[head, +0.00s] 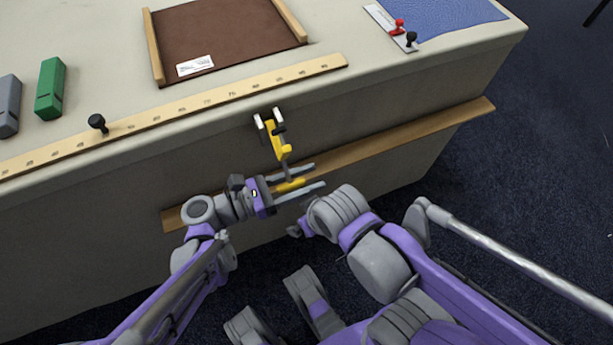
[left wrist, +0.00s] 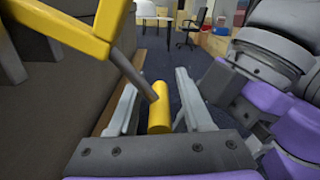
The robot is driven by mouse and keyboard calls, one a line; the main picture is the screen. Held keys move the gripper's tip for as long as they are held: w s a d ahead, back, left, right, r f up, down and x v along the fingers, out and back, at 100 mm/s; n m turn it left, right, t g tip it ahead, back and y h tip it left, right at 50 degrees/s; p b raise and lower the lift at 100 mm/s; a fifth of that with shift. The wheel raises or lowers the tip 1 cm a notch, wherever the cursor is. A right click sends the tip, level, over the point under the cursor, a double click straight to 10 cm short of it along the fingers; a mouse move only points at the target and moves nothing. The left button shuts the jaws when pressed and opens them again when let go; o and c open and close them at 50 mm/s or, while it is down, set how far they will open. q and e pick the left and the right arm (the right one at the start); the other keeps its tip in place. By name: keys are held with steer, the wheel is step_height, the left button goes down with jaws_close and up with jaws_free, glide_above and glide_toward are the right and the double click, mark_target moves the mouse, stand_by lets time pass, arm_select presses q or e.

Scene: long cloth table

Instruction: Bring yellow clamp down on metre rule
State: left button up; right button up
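The metre rule (head: 215,104) lies along the table's front edge. In the left wrist view, the handle (left wrist: 158,110) stands between the fingers (left wrist: 160,100) with gaps on both sides, and the clamp's yellow frame (left wrist: 75,28) fills the upper left. No right gripper fingers show.
A black knob (head: 97,122) stands at the rule. Green (head: 50,88) and grey (head: 8,105) blocks stand behind its left end. A brown board (head: 225,38) lies further back. A wooden ledge (head: 400,133) runs along the table's front face. My right arm is close to my left gripper.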

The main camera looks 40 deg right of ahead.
arm_select(q)
jaws_close()
stand_by(1.2)
